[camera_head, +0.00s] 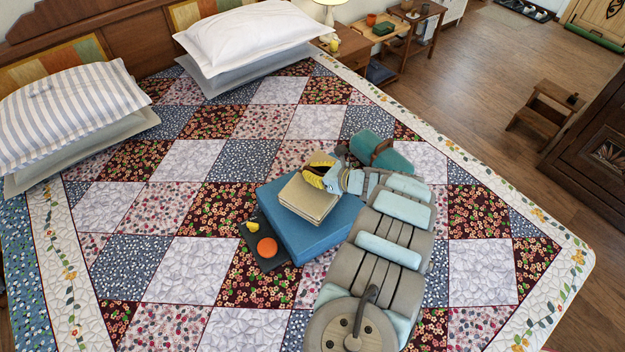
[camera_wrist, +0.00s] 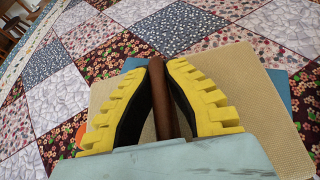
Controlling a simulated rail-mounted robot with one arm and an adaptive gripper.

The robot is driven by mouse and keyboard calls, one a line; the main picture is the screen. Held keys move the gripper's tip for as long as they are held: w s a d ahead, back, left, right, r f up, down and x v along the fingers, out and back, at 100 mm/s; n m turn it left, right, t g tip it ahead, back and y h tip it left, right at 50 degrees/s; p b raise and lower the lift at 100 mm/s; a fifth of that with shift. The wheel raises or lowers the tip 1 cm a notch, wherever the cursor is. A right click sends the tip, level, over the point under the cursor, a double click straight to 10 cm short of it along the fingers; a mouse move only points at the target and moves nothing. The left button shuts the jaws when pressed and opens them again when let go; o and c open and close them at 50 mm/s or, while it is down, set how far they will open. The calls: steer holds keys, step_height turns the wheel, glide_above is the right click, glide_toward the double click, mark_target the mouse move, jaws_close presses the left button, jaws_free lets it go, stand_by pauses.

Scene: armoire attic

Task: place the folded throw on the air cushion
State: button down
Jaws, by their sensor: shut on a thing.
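The folded throw (camera_head: 307,200), a beige flat block with a woven look, is over the blue air cushion (camera_head: 332,222) on the bed. I cannot tell whether it touches the cushion. In the wrist view the throw (camera_wrist: 240,95) lies below and around my fingers, with blue showing at its right edge. A narrow brown strap or handle (camera_wrist: 160,90) stands between the fingers, apparently part of the throw. My gripper (camera_head: 320,173) has yellow ribbed fingers and is shut on this brown piece; it also shows in the wrist view (camera_wrist: 163,70). My arm hides part of the cushion's right side.
A dark flat tray (camera_head: 262,229) with an orange disc (camera_head: 267,247) and a small yellow thing (camera_head: 252,227) adjoins the cushion's left side. A teal roll (camera_head: 388,157) with a brown band lies behind my gripper. Pillows (camera_head: 245,38) are at the headboard. The quilt's left part is clear.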

steer(key=shift+w+a+f, duration=0.1)
steer(key=shift+w+f, duration=0.05)
steer(key=shift+f, duration=0.1)
steer(key=shift+f+b, duration=0.7)
steer(key=shift+f, duration=0.7)
steer(key=c, duration=1.2)
jaws_free()
steer(key=shift+c, duration=0.2)
steer(key=b+v, duration=0.3)
steer(key=v, duration=0.9)
steer(key=shift+f, duration=0.1)
